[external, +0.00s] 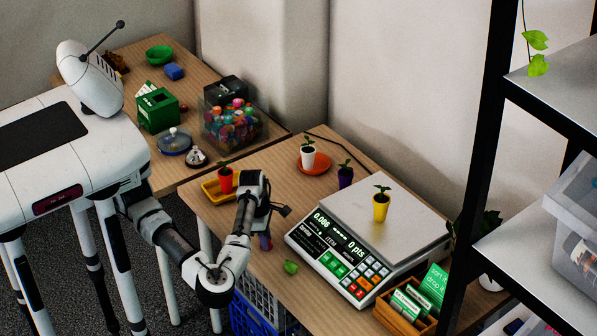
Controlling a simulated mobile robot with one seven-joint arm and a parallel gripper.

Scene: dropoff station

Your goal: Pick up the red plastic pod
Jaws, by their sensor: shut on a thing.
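A red pot-like pod (226,181) with a green sprout stands upright at the yellow tray (210,190), on the left of the near table. My gripper (265,234) points down from the wrist, to the right of the red pod and apart from it in the picture. It is shut on a small bluish-purple thing with a reddish lower end (265,241). This thing is too small and too covered to name surely.
A scale (340,256) with a yellow pot (380,206) stands to the right. A purple pot (345,176) and a white pot (307,155) on an orange saucer (325,164) stand behind. A green thing (290,267) lies near the front edge.

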